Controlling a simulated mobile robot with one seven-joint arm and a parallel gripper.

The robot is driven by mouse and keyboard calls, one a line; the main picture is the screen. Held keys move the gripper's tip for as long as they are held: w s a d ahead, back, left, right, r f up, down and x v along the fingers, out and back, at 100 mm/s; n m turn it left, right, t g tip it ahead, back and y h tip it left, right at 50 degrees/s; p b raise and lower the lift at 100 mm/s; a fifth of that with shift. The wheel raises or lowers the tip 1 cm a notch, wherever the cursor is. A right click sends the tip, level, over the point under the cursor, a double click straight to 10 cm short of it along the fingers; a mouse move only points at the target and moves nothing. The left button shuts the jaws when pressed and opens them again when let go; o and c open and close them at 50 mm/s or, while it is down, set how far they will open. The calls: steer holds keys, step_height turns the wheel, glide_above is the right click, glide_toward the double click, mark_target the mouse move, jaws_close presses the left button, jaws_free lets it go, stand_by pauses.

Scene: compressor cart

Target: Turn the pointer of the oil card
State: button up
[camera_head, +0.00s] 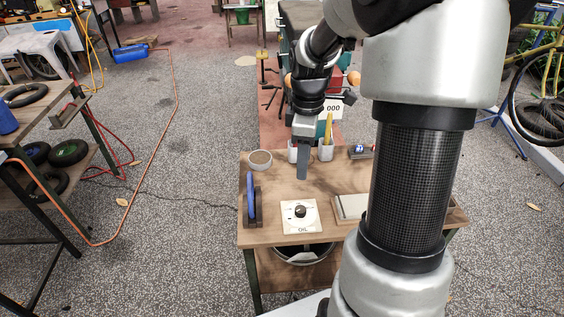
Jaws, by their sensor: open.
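The oil card (299,217) is a white square plate lettered "OIL" that lies on the small wooden cart top (270,238), near its front edge. Its pointer (300,211) is a dark round knob in the middle of the card; which way it points is too small to tell. My gripper (302,172) hangs above the cart top, behind the card and apart from it. It holds nothing that I can see, and the gap between its fingers does not show from this side.
A light flat block (351,206) lies to the right, beside my arm. White cups (326,151) stand at the back.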

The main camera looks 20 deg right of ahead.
mark_target(300, 209)
step_height(300, 209, down, 18)
steer(key=b, duration=0.3)
steer(key=shift+r+b, duration=0.15)
steer(key=shift+b, duration=0.25)
steer(key=shift+c, duration=0.4)
steer(key=c, duration=1)
steer(key=shift+o, duration=0.2)
